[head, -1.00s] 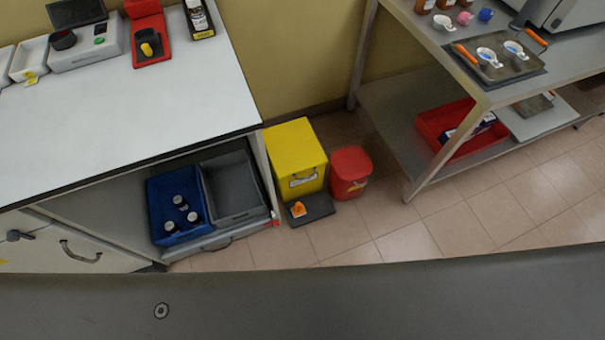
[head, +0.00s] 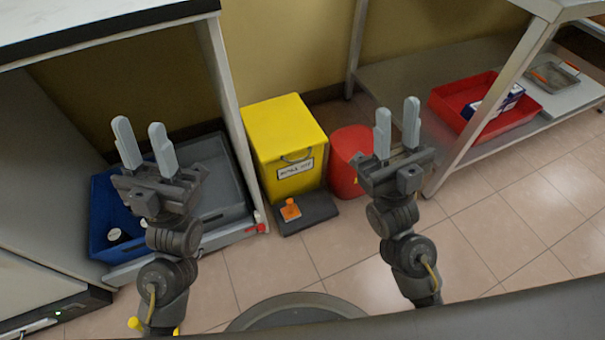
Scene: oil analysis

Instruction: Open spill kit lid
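The spill kit is a yellow box (head: 282,137) on the floor between the bench and the metal shelf. Its flat yellow lid (head: 284,120) is closed. A wire handle and a white label (head: 296,169) show on its front. My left gripper (head: 142,142) is open and empty, left of the box, in front of the trays under the bench. My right gripper (head: 397,125) is open and empty, right of the box, partly in front of the red bin. Neither gripper touches the box.
A red bin (head: 345,155) stands close to the box's right side. A dark mat (head: 310,213) with an orange item (head: 290,210) lies in front. A blue crate (head: 100,220) and grey tray (head: 215,170) sit left. A red tray (head: 505,120) is on the low shelf.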

